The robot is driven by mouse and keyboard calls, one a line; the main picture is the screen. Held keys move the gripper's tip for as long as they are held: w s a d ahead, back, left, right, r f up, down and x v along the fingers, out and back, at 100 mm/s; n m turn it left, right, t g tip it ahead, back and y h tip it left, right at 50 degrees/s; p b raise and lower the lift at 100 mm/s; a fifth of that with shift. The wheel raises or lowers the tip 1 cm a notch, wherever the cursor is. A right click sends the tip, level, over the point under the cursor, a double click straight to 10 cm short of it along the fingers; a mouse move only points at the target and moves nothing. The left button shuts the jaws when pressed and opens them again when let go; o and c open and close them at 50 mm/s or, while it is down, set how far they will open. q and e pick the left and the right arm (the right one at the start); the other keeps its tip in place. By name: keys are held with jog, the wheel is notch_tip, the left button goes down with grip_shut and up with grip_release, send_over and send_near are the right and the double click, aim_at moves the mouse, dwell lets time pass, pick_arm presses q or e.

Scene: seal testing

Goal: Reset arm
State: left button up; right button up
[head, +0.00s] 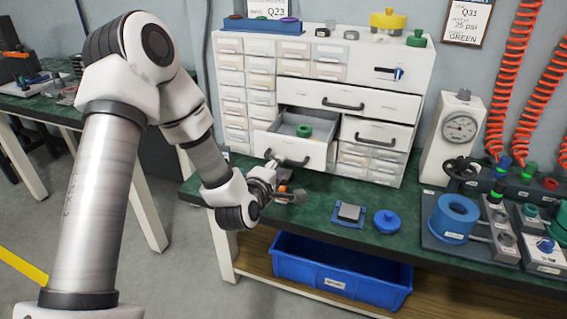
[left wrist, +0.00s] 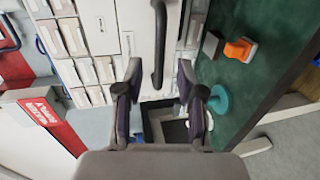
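My left arm comes in from the left in the head view. Its gripper (head: 287,192) is low in front of the white drawer cabinet (head: 395,95), close to the table. In the left wrist view the gripper (left wrist: 159,82) has its two fingers spread apart with nothing between them; a dark drawer handle (left wrist: 159,40) lies beyond them. A drawer (head: 265,145) of the cabinet stands pulled out, with a green ring (head: 304,130) inside. The gripper is in front of and below this drawer's handle (head: 290,160), apparently not holding it. My right gripper is not in view.
The green table (head: 320,215) holds a small grey block on a blue base (head: 349,213), a blue lid (head: 387,221) and a test fixture with a blue ring (head: 453,216). A gauge stand (head: 458,130) is at right. A blue bin (head: 340,270) sits below.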

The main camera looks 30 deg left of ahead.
pick_arm(q)
jog(key=shift+v, duration=1.05)
